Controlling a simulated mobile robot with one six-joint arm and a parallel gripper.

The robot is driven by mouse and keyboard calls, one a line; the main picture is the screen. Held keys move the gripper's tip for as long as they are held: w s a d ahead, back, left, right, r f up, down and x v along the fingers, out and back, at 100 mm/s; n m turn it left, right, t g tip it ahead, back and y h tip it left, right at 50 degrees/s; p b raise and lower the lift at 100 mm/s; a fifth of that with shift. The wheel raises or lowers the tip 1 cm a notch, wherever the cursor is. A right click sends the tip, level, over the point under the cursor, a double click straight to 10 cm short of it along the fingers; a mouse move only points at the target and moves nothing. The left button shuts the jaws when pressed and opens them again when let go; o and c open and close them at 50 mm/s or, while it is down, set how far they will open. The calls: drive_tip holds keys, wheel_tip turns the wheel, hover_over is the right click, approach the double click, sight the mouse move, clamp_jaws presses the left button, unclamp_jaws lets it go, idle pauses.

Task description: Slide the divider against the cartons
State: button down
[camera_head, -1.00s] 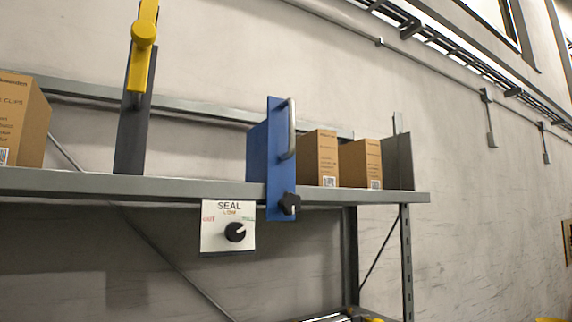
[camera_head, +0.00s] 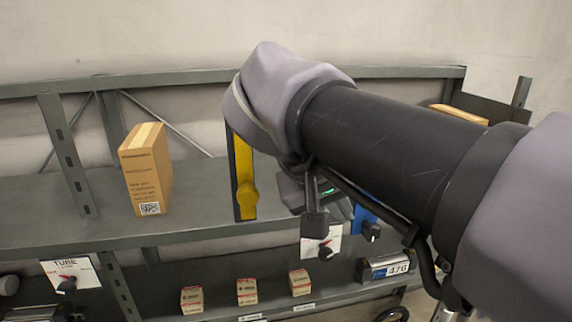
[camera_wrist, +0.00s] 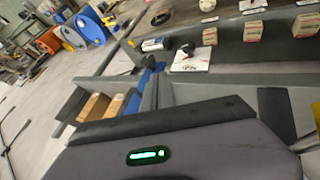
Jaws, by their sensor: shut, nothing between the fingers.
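The blue divider (camera_head: 364,217) shows only as a lower piece with a black knob (camera_head: 371,232), right of my gripper. My arm hides the rest of it. In the wrist view blue parts of the divider (camera_wrist: 132,104) show beside the brown cartons (camera_wrist: 95,108); I cannot tell whether they touch. In the head view one carton top (camera_head: 460,113) shows above my arm. My gripper (camera_head: 315,222) is shut and empty in front of the shelf, left of the divider, partly hidden by my wrist. Its body with a green light fills the bottom of the wrist view.
A dark upright panel with a yellow handle (camera_head: 244,180) stands just left of my gripper. A brown carton (camera_head: 147,170) stands further left. The SEAL card (camera_head: 322,243) hangs below the shelf edge (camera_head: 190,237). Small boxes (camera_head: 246,291) sit on the lower shelf.

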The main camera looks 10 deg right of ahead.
drive_tip(key=b+x, duration=0.6)
drive_tip(key=x, duration=0.4)
drive_tip(key=shift+a, duration=0.1)
drive_tip(key=w+d+p, duration=0.2)
drive_tip(key=d+p, duration=0.2)
drive_tip(key=d, duration=2.3)
drive_tip(key=shift+d, duration=0.4)
drive_tip(key=shift+w+r, duration=0.1)
